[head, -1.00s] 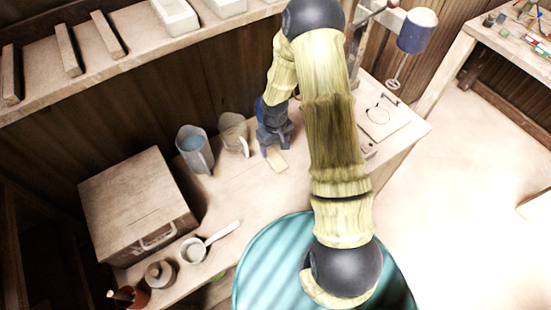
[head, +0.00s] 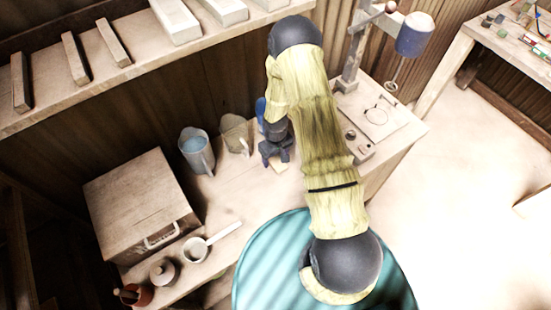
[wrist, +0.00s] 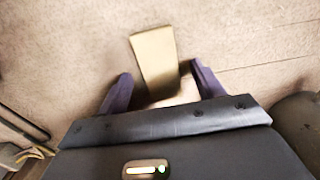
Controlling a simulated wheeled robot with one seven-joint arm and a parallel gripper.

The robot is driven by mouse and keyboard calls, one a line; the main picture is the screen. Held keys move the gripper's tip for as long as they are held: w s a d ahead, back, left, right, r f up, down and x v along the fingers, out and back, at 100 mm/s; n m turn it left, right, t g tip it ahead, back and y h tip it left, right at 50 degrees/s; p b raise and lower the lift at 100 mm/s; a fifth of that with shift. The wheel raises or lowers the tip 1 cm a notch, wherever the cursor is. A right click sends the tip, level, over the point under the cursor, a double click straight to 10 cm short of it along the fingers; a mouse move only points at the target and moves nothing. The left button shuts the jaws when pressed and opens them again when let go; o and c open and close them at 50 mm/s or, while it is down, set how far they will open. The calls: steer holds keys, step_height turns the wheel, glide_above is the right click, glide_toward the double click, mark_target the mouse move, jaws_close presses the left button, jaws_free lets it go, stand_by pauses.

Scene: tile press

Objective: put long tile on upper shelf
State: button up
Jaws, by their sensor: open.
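The long tile (wrist: 155,60) is a pale tan bar lying on the workbench. In the wrist view, its near part lies between my two open fingers and its far end sticks out past them. In the head view, my gripper (head: 278,159) is low over the bench and hides most of the tile (head: 281,169). The upper shelf (head: 48,80) runs along the wall at the upper left, with several bars and white trays on it.
A blue-grey jug (head: 197,152) and a beige jug (head: 236,136) stand left of my gripper. A large box (head: 140,205), a white ladle-like pan (head: 196,249) and small pots are farther left. A press (head: 352,65) stands at the right. Bare shelf lies between the bars.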

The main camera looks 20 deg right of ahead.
mark_target(275, 160)
steer(key=shift+f, duration=0.3)
steer(key=shift+d, duration=0.1)
steer(key=shift+a, duration=0.2)
steer(key=shift+s, duration=0.1)
steer(key=shift+c, duration=0.9)
steer(key=shift+d, duration=0.1)
steer(key=c, duration=1)
steer(key=shift+c, duration=0.2)
steer(key=shift+r, duration=0.5)
step_height(275, 160, up, 9)
steer(key=b, duration=0.2)
steer(key=shift+b, duration=0.4)
